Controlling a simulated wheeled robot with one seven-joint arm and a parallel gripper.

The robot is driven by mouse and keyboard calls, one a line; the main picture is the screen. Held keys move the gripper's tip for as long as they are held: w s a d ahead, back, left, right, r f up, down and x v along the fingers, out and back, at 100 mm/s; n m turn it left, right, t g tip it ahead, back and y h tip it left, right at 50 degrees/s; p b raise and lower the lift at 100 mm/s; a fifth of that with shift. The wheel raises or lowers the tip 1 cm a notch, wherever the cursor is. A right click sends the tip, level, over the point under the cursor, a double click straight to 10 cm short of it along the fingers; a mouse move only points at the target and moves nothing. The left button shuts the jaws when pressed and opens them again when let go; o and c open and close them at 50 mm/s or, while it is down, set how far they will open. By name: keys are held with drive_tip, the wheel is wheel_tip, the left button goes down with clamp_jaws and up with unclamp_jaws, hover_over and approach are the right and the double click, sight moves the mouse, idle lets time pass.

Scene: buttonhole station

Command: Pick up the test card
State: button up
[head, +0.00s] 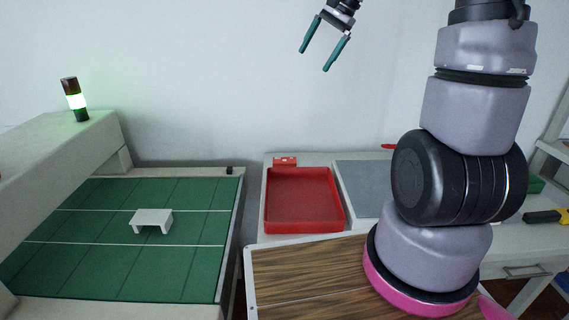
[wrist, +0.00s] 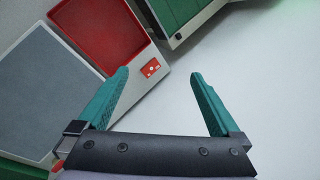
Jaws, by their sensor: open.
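No object can be made out for certain as the test card. A small flat red piece with pale marks (head: 285,161) lies just behind the red tray (head: 304,231); it also shows in the wrist view (wrist: 152,68), beyond and between my fingertips. I cannot tell if it is the card. My gripper (head: 315,60) is high in front of the wall, well above the table, its teal fingers spread and empty. In the wrist view my gripper (wrist: 160,74) has nothing between its fingers.
A green gridded bed (head: 100,265) at left carries a white bridge-shaped piece (head: 152,217). A signal lamp (head: 74,99) glows green. A grey mat (head: 362,188) lies right of the tray, partly behind my arm. A wood-grain board (head: 300,275) is in front. A yellow-black tool (head: 545,216) lies far right.

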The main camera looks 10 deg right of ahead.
drive_tip(key=w+d+f+m+g+y, duration=0.1)
drive_tip(key=w+f+m+y, duration=0.1)
drive_tip(key=w+f, duration=0.7)
drive_tip(key=w+d+f+m+y, duration=0.25)
drive_tip(key=w+f, duration=0.25)
drive_tip(key=f, duration=0.4)
drive_tip(key=w+d+f+m+y, duration=0.1)
drive_tip(key=w+f+m, duration=0.3)
drive_tip(key=f, duration=0.6)
drive_tip(key=m+y, duration=0.2)
approach(286, 160)
drive_tip(key=x, duration=0.8)
drive_tip(key=c, duration=1.3)
drive_tip(key=shift+r, duration=0.1)
drive_tip(key=shift+c, duration=0.2)
